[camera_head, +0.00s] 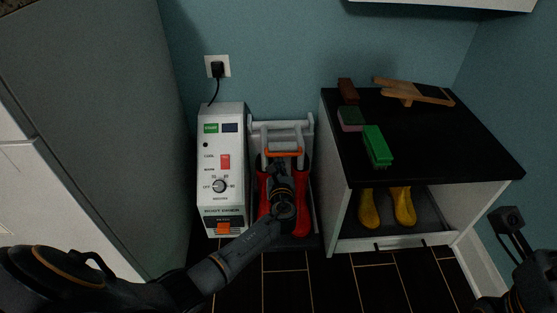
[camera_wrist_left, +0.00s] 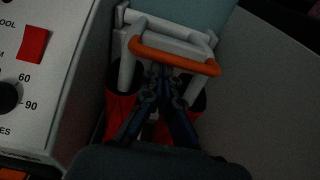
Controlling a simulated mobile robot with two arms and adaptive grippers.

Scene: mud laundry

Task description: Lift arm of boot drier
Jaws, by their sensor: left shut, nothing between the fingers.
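The boot drier has a white control box (camera_head: 222,165) and a white tubular rack with an arm that carries an orange handle bar (camera_head: 283,153). In the left wrist view the orange bar (camera_wrist_left: 175,56) crosses in front of the white tubes. Red boots (camera_head: 302,192) hang on the drier, and parts of them show in the left wrist view (camera_wrist_left: 119,108). My left gripper (camera_head: 281,165) is shut and empty, between the red boots. Its fingertips (camera_wrist_left: 160,72) are just below the orange bar; I cannot tell whether they touch it. My right arm is dark at the lower right.
A black-topped cabinet (camera_head: 430,150) stands right of the drier. A green brush (camera_head: 377,146), other brushes and a wooden boot jack (camera_head: 413,92) lie on it. Yellow boots (camera_head: 368,208) stand inside. A grey cabinet side (camera_head: 90,110) is close on the left.

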